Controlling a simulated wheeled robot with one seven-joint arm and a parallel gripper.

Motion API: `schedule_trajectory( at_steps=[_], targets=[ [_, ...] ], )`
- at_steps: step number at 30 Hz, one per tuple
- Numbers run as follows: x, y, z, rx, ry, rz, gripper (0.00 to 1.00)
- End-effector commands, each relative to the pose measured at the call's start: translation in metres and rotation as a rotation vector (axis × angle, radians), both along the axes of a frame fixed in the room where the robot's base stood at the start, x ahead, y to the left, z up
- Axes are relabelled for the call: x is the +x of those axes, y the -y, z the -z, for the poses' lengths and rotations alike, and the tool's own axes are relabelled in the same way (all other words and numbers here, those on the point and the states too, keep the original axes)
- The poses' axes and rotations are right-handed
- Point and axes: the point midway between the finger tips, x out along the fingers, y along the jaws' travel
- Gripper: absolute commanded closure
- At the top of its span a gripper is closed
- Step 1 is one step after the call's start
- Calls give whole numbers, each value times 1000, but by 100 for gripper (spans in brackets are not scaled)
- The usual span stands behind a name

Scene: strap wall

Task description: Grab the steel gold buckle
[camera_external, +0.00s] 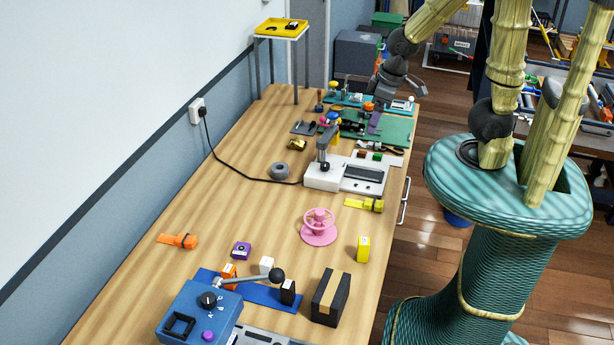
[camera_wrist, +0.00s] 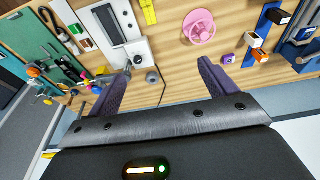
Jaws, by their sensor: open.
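A small shiny gold-and-dark piece (camera_external: 297,144), which looks like the steel gold buckle, lies on the wooden table (camera_external: 240,150) left of the white-grey press fixture. In the wrist view a small gold patch (camera_wrist: 103,71) shows just by the left finger's tip; the finger may hide part of it. My gripper (camera_wrist: 162,72) has its two purple fingers wide apart, with nothing between them. In the external view my arm reaches over the far right part of the table, apart from the gold piece.
The press fixture (camera_external: 345,175) and a grey ring (camera_external: 280,170) are near the gold piece. A black cable runs to the wall. A pink handwheel (camera_external: 319,226), blue lever box (camera_external: 200,312) and several small blocks stand nearer. The left middle of the table is clear.

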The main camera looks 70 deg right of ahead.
Motion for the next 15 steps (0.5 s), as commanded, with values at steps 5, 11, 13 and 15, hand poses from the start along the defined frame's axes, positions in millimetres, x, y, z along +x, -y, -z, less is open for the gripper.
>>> schedule_trajectory(
  at_steps=[5, 11, 13, 15],
  targets=[
    [1, 0, -25, 0, 6, 0, 15],
    [13, 5, -32, -20, -1, -41, 15],
    [22, 10, -31, -37, -2, -71, 15],
    [31, 14, -30, -55, -5, -105, 15]
  ],
)
